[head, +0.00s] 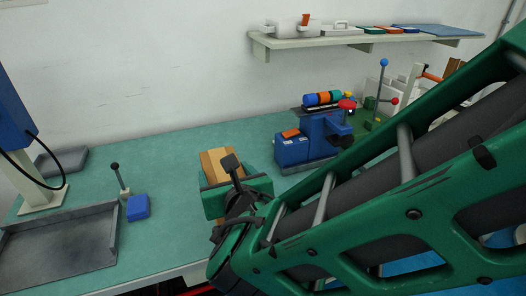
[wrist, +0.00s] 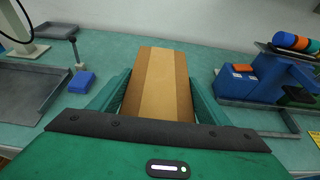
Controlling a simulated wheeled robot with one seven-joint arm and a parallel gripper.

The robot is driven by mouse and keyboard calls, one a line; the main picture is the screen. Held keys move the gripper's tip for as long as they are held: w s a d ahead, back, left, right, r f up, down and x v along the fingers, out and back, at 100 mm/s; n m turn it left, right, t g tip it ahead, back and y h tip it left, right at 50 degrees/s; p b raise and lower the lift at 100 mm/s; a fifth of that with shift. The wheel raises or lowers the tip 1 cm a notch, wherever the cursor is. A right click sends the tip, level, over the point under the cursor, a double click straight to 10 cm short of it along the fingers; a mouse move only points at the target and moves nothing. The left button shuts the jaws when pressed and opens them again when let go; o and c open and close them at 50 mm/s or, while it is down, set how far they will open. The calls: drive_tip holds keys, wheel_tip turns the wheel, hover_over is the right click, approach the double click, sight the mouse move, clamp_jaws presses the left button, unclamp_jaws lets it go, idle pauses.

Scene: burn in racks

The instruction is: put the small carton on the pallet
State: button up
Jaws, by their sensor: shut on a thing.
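The small carton (head: 212,161) is brown with a lighter tape band along its top. It also shows in the wrist view (wrist: 159,80), between the two green fingers. My gripper (wrist: 158,98) is shut on the carton, with one finger along each side. In the head view my gripper (head: 236,192) covers the carton's near part. I cannot tell whether the carton touches the bench top beneath it. I cannot make out a pallet for certain in either view.
The green bench top (head: 172,165) is clear around the carton. A grey tray (head: 60,243) and a blue block (head: 138,207) lie at the left. A blue machine (head: 318,141) stands right of the carton. A wall shelf (head: 350,40) holds several items.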

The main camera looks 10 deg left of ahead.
drive_tip(key=w+a+f, duration=0.2)
drive_tip(key=w+f, duration=0.8)
drive_tip(key=w, duration=0.1)
drive_tip(key=shift+a+f, duration=0.15)
drive_tip(key=shift+f, duration=0.2)
drive_tip(key=o, duration=2.1)
drive_tip(key=shift+f, duration=0.2)
drive_tip(key=shift+r, duration=0.15)
